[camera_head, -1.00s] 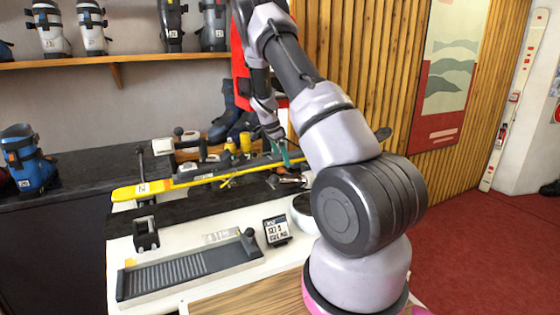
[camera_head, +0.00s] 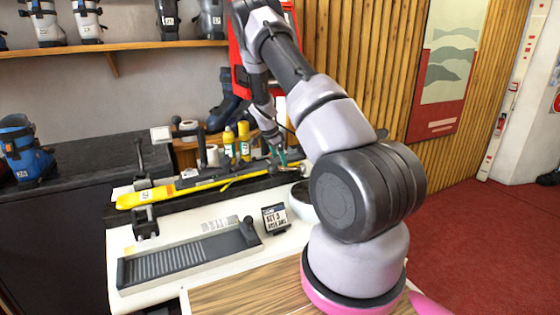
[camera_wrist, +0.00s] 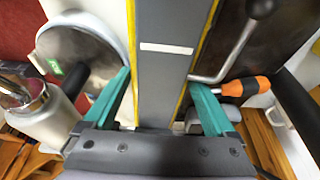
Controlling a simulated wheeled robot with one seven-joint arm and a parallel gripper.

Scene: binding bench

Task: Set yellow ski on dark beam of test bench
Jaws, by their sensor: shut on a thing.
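The yellow ski (camera_head: 150,195) runs across the bench, its yellow end at the left. My gripper (camera_head: 281,157) is shut on it towards its right end. In the wrist view the ski (camera_wrist: 164,85) shows a grey face with yellow edges and a white stripe, between my teal fingers. The dark beam (camera_head: 205,203) lies along the bench, just below the ski in the picture. I cannot tell whether ski and beam touch. My arm hides the right part of the bench.
A black clamp (camera_head: 146,222) stands at the bench's left. Yellow bottles (camera_head: 243,138) stand behind the ski. In front are a ribbed grey tray (camera_head: 185,257) and a small sign (camera_head: 275,218). An orange-handled tool (camera_wrist: 245,86) lies beside the ski in the wrist view.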

